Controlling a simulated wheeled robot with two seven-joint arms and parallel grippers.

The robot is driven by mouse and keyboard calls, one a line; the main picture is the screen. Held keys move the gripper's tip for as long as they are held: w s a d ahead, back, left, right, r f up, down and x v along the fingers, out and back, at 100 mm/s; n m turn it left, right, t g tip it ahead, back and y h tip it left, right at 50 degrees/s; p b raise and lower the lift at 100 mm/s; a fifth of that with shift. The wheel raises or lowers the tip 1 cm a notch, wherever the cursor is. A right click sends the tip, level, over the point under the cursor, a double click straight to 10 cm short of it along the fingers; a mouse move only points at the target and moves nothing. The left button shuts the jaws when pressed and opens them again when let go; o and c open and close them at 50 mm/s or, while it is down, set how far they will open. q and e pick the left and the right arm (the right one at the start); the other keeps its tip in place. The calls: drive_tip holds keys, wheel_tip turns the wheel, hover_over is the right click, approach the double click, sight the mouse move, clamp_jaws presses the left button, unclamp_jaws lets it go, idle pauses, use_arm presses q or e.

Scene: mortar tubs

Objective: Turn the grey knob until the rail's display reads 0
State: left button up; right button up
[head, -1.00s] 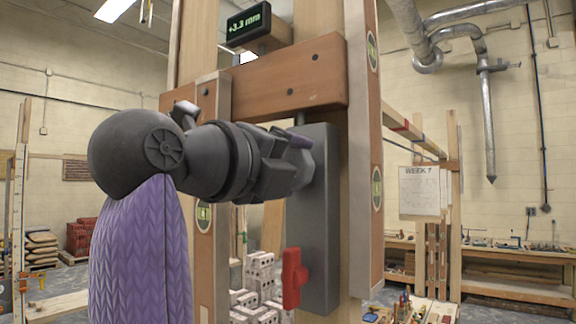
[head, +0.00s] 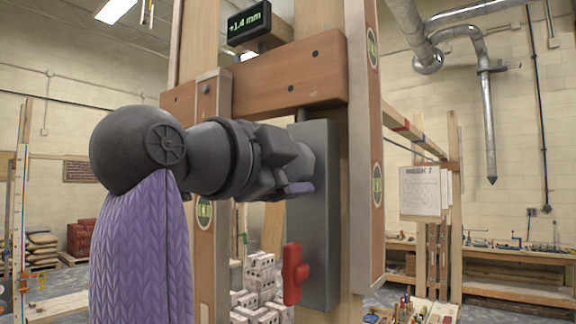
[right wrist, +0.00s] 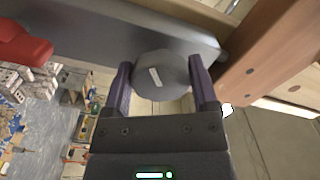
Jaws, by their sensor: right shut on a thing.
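The display (head: 249,22) at the top of the wooden frame reads +1.4 mm in green. The grey knob (right wrist: 160,76), round with a pale line on its face, shows between my right gripper's fingers in the right wrist view. It sits on the upright grey housing (head: 318,225) below the brown rail (head: 290,78). My right gripper (right wrist: 162,88) is shut on the knob, a purple-padded finger at each side. In the head view my right gripper (head: 300,170) hides much of the knob. My left gripper is not in view.
A red handle (head: 293,274) sticks out low on the grey housing, below my right gripper. Wooden posts with oval level vials (head: 376,184) stand on both sides. Pale bricks (head: 262,280) are stacked behind the frame.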

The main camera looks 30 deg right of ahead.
drive_tip(key=n, duration=0.4)
drive_tip(key=shift+f+n+b, duration=0.1)
drive_tip(key=shift+n+b, duration=0.2)
drive_tip(key=shift+n, duration=1.8)
drive_tip(key=o, duration=1.1)
drive_tip(key=b+v, duration=0.2)
drive_tip(key=v, duration=0.8)
